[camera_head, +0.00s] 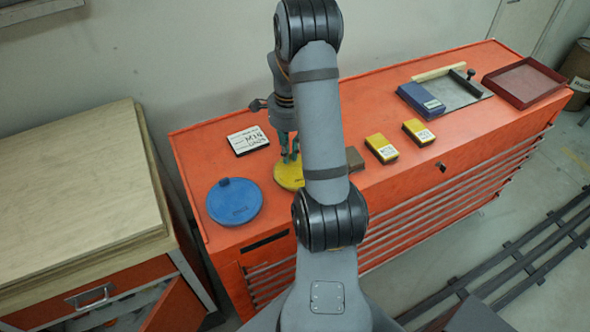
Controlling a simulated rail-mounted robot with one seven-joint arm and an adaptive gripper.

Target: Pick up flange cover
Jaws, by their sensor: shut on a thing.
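A yellow round flange cover (284,176) lies on the orange cabinet top, its right side hidden behind my arm. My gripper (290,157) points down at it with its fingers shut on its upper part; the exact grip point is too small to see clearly. I cannot tell whether the cover is lifted off the surface. A blue round cover (234,204) with a small knob lies flat on the cabinet to the left of the yellow one.
A wooden-topped bench (75,185) stands left; rails (520,255) run along the floor at right.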

